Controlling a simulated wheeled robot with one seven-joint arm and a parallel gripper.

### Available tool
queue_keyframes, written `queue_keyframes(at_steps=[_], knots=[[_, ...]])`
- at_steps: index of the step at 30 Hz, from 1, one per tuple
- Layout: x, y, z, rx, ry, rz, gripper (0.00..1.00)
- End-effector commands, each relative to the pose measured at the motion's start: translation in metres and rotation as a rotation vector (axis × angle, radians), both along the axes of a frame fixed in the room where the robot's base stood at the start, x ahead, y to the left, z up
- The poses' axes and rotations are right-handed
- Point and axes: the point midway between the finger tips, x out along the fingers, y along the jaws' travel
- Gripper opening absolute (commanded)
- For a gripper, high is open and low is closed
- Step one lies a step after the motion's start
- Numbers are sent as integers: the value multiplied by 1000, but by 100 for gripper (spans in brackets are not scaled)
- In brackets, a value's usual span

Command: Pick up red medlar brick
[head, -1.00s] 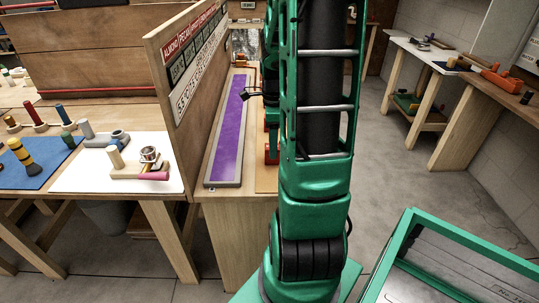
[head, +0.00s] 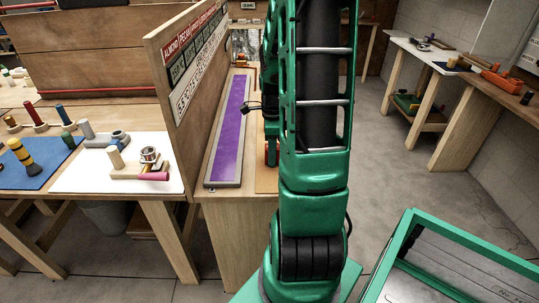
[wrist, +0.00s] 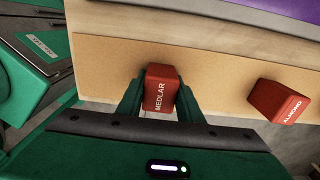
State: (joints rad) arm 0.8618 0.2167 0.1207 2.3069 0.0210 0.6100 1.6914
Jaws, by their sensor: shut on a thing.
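The red medlar brick (wrist: 162,88), marked MEDLAR in white, shows in the middle of the wrist view. My gripper (wrist: 160,100) is shut on it, with one green finger against each side. The brick is over the tan board (wrist: 225,80); I cannot tell whether it still touches it. In the head view my own arm hides most of the gripper and the brick.
A second red brick marked ALMOND (wrist: 279,101) lies to the right on the tan board. A long purple panel in a grey frame (head: 228,130) lies left of my arm, beside an upright wooden sign board (head: 185,75).

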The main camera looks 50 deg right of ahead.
Motion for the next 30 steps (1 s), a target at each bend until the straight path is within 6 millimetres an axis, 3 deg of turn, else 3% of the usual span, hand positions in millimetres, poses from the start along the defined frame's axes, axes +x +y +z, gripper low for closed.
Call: queue_keyframes(at_steps=[8,14,24,30], knots=[[1,-1,10,-3,-3,0,3],[1,0,42,-5,-5,2,3],[3,74,86,-4,-3,5,3],[4,103,102,-2,-3,3,3]])
